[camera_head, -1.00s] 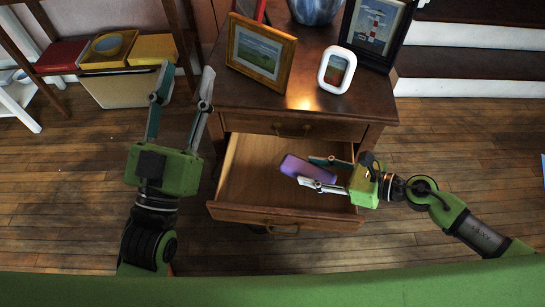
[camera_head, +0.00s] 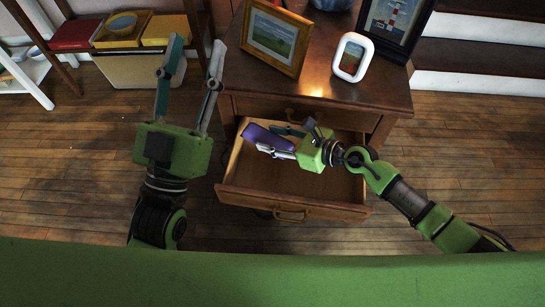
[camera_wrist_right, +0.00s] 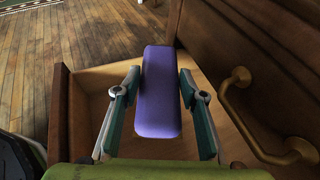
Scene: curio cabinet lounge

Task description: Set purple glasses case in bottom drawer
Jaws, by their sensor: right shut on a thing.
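The purple glasses case (camera_head: 266,137) is held by my right gripper (camera_head: 278,142) over the back left part of the open bottom drawer (camera_head: 322,184). In the right wrist view the case (camera_wrist_right: 160,92) lies lengthwise between the two fingers of the gripper (camera_wrist_right: 158,88), which are shut on it. It hangs over the drawer's pale inside, near the drawer's side wall (camera_wrist_right: 58,112). I cannot tell whether it touches the drawer floor. My left gripper (camera_head: 190,68) is open and empty, to the left of the cabinet.
The cabinet top (camera_head: 300,85) bears a gold-framed picture (camera_head: 275,38), a white-framed picture (camera_head: 350,57) and a lighthouse picture (camera_head: 396,22). The closed upper drawer's brass handle (camera_wrist_right: 262,125) is close to my right gripper. A shelf with boxes (camera_head: 72,35) stands at the left.

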